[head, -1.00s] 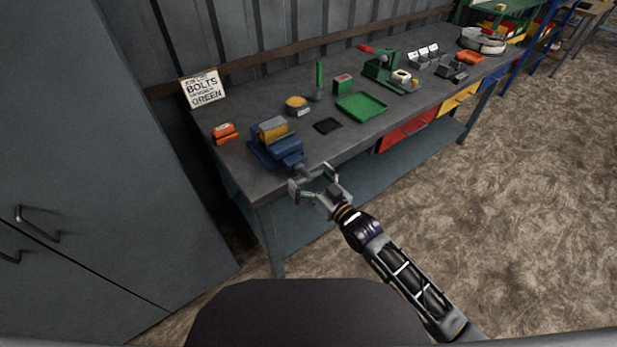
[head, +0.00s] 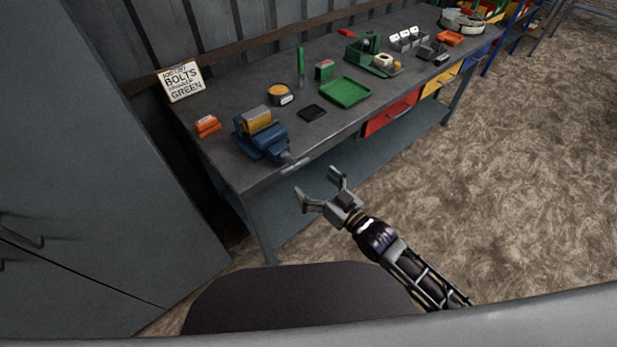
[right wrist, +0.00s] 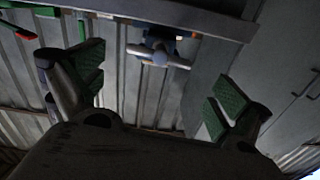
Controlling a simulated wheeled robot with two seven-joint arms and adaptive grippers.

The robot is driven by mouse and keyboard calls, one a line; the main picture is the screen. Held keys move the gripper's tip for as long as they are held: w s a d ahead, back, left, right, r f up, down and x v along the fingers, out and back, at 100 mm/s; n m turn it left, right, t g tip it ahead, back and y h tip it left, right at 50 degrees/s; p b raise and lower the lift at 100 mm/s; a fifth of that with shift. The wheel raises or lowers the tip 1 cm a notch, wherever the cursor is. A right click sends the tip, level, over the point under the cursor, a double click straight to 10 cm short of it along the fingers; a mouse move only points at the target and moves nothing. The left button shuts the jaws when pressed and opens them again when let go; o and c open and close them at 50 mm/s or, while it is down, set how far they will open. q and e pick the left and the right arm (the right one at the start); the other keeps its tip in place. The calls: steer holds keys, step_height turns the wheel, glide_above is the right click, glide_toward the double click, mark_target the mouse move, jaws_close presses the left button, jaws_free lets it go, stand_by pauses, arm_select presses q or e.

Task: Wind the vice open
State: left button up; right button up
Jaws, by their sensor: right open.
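The blue vice (head: 264,142) sits at the near left end of the bench, with a yellow and grey block (head: 256,119) at its jaws. Its handle bar (head: 297,163) sticks out past the bench's front edge. In the right wrist view, the vice's screw end and crossbar (right wrist: 158,56) show ahead, beyond the fingers. My right gripper (head: 316,181) is open and empty, in front of the bench edge, apart from the handle. Its green-padded fingers spread wide in the right wrist view (right wrist: 157,88). My left gripper is not in view.
The grey bench (head: 225,155) also carries a dark pad (head: 312,113), a round tin (head: 279,94), a green tray (head: 345,92), orange blocks (head: 207,126) and a green press (head: 366,52). A grey cabinet (head: 90,160) stands at left. The floor at right is clear.

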steer(key=shift+v, duration=1.75)
